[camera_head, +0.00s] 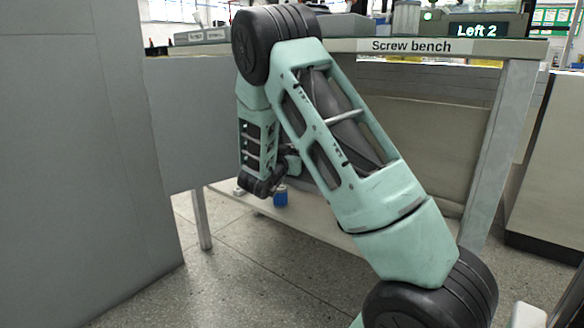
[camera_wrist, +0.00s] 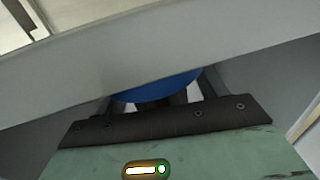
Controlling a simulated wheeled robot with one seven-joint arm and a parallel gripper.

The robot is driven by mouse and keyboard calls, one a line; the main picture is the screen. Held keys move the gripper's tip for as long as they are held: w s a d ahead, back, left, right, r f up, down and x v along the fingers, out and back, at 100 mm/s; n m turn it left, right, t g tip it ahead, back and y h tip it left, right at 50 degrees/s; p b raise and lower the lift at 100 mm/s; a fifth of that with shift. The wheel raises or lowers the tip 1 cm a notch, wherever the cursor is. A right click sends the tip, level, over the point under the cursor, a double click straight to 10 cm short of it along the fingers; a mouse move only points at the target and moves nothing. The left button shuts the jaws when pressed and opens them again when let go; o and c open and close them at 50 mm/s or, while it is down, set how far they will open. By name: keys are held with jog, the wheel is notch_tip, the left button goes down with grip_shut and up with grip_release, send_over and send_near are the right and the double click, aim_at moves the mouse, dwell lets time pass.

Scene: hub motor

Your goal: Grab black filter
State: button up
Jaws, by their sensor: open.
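I cannot make out a black filter in either view. A blue round thing (camera_head: 280,195) shows at the lower shelf, just right of my arm's dark end. In the wrist view a blue curved surface (camera_wrist: 160,91) shows between the fingers of my gripper (camera_wrist: 162,101), mostly hidden behind a grey bar. I cannot tell whether the fingers touch it. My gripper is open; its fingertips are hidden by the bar. In the head view, my arm hangs down in front of the screw bench and hides much of the space under it.
The screw bench (camera_head: 400,46) has a grey front edge and a leg (camera_head: 497,150) at right. Its pale lower shelf (camera_head: 315,220) is partly covered by my arm. A large grey panel (camera_head: 80,150) stands at left. The grey bar (camera_wrist: 60,85) crosses close over my gripper. Floor shows in front.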

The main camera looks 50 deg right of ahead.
jog(key=c, duration=1.1)
jog(key=shift+r, duration=0.2)
